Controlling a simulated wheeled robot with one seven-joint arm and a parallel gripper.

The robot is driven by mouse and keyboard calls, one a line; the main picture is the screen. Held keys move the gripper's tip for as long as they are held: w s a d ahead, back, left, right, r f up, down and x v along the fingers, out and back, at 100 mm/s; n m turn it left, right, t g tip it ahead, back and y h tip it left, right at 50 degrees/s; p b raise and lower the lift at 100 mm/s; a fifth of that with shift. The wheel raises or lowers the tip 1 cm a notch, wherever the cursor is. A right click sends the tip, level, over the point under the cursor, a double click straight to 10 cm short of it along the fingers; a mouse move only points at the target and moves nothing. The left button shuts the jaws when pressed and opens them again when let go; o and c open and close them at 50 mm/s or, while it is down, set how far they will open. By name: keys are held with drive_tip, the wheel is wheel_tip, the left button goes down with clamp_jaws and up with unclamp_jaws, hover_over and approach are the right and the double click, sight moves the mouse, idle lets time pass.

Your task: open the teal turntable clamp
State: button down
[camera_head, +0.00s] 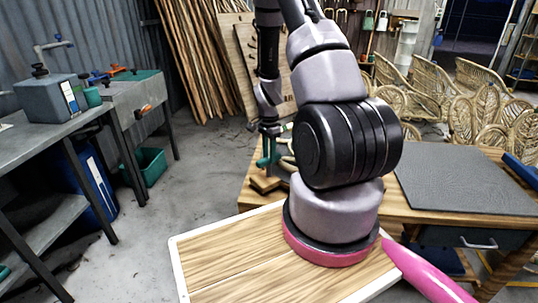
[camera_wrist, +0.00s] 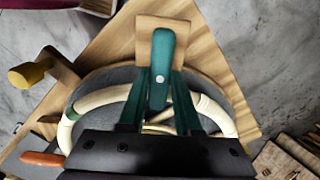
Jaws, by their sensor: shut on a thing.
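The teal turntable clamp (camera_wrist: 161,60) shows in the wrist view, its lever over a small wooden block, with a round pin on the lever. My gripper (camera_wrist: 160,92) is at the lever and shut on it. The black gripper body fills the bottom of that view and hides the near part of the clamp. In the head view my gripper (camera_head: 268,132) is at the teal clamp (camera_head: 265,161) on the bench's left end, partly hidden by my arm. A pale rattan hoop (camera_wrist: 102,97) curves around the grey turntable (camera_wrist: 92,84) in the wrist view.
A yellow-ended crank handle (camera_wrist: 28,74) and an orange handle (camera_wrist: 42,159) lie left of the turntable. The wooden workbench (camera_head: 393,205) carries a dark grey mat (camera_head: 460,180). A metal side table (camera_head: 40,135) stands at left, with grey open floor (camera_head: 200,175) between.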

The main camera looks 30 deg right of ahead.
drive_tip(key=n, duration=0.9)
drive_tip(key=shift+n, duration=0.3)
drive_tip(key=n, duration=0.4)
drive_tip(key=shift+n, duration=2)
drive_tip(key=c, duration=0.6)
unclamp_jaws()
